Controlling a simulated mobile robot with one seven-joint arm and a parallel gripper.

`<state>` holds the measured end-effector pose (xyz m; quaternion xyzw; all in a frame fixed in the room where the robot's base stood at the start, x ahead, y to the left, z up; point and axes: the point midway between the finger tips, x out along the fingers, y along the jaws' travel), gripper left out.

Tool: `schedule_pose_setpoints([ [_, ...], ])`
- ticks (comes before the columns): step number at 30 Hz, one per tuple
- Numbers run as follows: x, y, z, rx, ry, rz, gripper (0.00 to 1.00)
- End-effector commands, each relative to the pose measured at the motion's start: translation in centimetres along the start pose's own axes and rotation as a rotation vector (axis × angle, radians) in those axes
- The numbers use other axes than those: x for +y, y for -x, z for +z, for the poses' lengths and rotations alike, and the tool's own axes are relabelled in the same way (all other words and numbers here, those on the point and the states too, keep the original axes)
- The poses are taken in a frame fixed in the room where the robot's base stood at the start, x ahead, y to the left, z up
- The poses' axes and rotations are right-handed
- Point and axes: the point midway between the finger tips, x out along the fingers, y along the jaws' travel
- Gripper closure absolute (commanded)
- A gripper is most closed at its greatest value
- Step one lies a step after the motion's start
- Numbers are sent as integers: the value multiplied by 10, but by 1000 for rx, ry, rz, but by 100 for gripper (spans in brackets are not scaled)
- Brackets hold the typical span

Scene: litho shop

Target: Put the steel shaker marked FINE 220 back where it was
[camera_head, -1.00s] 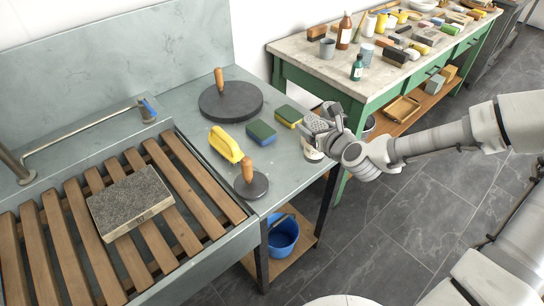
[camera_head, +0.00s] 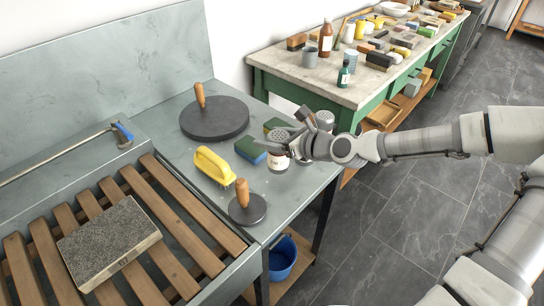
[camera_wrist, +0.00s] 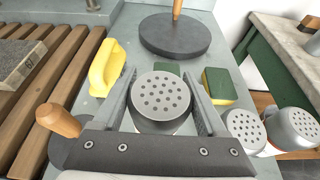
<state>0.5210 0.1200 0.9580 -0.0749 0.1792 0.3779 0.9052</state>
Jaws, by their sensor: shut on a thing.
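My gripper (camera_head: 287,143) is over the right part of the grey counter, shut on a steel shaker. The shaker (camera_head: 278,162) has a perforated steel lid and a pale label, whose words are too small to read. In the wrist view its round lid (camera_wrist: 161,96) sits upright between the two fingers, which hide its sides. I cannot tell whether its base touches the counter. Two more shakers with perforated lids, the nearer one (camera_wrist: 243,127) and the farther one (camera_wrist: 293,127), stand close together to the right of my gripper in the wrist view.
A green-and-blue sponge (camera_head: 250,150), a yellow-handled brush (camera_head: 214,166) and a small dark disc with a wooden knob (camera_head: 247,209) are left of the shaker. A large dark disc (camera_head: 214,120) lies behind. A slatted rack (camera_head: 187,232) bears a stone slab (camera_head: 110,243).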

Motion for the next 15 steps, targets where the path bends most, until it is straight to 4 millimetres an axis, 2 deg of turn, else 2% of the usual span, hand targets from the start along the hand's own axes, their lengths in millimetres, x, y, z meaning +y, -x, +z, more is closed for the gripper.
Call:
schedule_pose_setpoints([
  [5,0,-6,-13,-2,-1,-1,92],
  [10,0,-16,-36,-1,0,-1,92],
  [15,0,-16,-38,-3,1,-1,92],
])
